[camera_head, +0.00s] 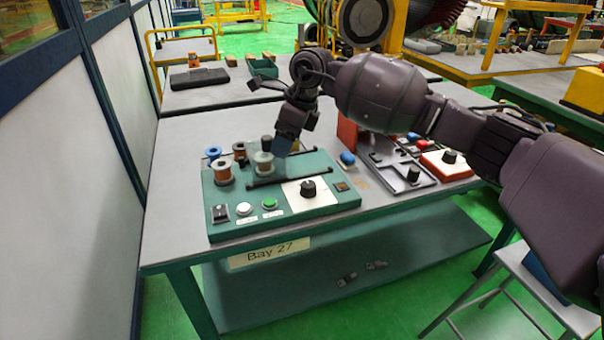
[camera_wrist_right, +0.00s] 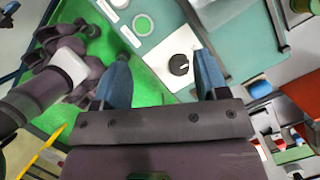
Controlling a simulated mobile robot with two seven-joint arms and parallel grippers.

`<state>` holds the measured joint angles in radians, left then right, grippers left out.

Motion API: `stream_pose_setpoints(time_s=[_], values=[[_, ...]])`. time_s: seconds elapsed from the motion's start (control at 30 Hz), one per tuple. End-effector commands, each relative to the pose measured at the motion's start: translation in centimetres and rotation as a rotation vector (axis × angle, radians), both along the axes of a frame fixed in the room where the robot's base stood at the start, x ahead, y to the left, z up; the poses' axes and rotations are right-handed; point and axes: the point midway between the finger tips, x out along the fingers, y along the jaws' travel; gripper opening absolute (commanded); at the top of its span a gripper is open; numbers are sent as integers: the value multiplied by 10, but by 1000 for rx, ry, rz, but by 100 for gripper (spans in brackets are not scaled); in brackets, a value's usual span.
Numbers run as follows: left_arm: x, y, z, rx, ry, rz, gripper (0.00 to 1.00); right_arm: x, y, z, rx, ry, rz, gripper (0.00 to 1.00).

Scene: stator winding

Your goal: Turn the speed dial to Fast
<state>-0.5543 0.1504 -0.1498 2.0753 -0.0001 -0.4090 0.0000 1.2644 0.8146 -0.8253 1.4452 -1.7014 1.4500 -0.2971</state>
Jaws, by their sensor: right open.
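The green control panel (camera_head: 225,222) lies on the near bench. Its black dial (camera_head: 308,188) sits on a white plate (camera_head: 322,200) at the panel's right part, and the plate's markings are too small to read. My right gripper (camera_head: 287,144) is above the panel, behind and left of the dial in the head view, and touches nothing that I can see. In the right wrist view its two blue fingers (camera_wrist_right: 163,57) are spread and empty, with the dial (camera_wrist_right: 180,64) showing between them, nearer the right finger. A pale mark shows on the dial. My left gripper does not show clearly.
Copper spools (camera_head: 223,172) stand on the panel's left side, with a white button (camera_head: 244,209) and a green button (camera_head: 269,203) in front. A dark tray (camera_head: 408,180) and a red box with another knob (camera_head: 449,157) are to the right. The bench's front left is clear.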

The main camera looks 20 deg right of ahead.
Motion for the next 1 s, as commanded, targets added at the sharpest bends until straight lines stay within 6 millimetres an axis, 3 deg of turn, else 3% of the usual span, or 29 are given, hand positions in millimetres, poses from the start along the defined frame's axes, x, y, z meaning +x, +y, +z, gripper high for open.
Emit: stream_pose_setpoints(time_s=[0.1, 0.3, 0.57, 1.0], values=[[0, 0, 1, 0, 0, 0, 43, -3, -32, -10, -185, 39, 13, 67], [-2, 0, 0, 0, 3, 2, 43, -14, -55, -12, -327, 101, 46, 67], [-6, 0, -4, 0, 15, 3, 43, -16, -56, -31, -336, 117, 66, 67], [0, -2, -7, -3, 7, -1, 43, -16, -55, -102, -333, 116, 65, 67]])
